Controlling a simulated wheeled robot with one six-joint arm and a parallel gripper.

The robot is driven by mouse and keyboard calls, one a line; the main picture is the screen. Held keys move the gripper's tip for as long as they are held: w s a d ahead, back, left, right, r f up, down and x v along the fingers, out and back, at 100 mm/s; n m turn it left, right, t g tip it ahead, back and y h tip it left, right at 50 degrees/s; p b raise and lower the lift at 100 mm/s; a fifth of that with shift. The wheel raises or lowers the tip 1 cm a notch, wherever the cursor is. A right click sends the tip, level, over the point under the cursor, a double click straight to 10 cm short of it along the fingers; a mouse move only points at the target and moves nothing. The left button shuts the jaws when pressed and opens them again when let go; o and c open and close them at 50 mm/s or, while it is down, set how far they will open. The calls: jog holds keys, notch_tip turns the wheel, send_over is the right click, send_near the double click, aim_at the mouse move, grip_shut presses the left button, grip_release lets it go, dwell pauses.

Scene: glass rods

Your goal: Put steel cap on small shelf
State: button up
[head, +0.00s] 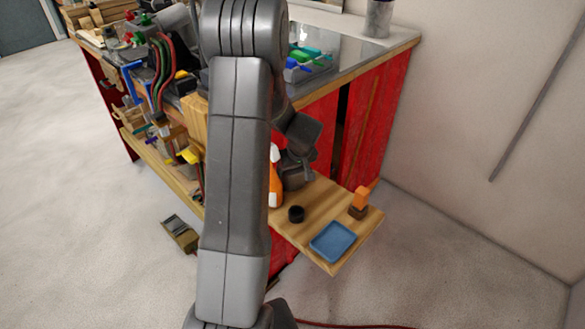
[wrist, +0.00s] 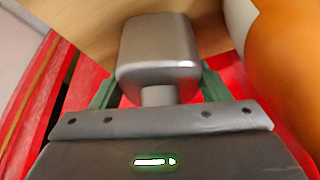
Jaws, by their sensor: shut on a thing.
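The steel cap (wrist: 158,48) is a grey metal block with rounded edges and a narrower stem, seen in the wrist view. My gripper (wrist: 158,90) is shut on it, with a green finger at each side. In the head view my gripper (head: 297,168) is low beside the red cabinet, at the back of the small wooden shelf (head: 322,206). The cap cannot be made out there. Wood shows behind the cap in the wrist view; whether the cap touches it I cannot tell.
On the shelf are an orange and white bottle (head: 275,183) close to my gripper, a black round piece (head: 296,214), a blue tray (head: 333,241) and an orange-topped wooden item (head: 360,201). The shelf's middle has some bare wood. A cluttered workbench (head: 372,55) stands above.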

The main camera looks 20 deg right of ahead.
jog(key=o, duration=0.7)
jog(key=shift+f, duration=0.15)
jog(key=shift+c, duration=0.2)
jog(key=o, duration=0.4)
jog(key=shift+o, duration=0.2)
jog(key=shift+r, duration=0.3)
jog(key=v, duration=1.2)
jog(key=shift+b, duration=0.35)
jog(key=shift+s+f, duration=0.1)
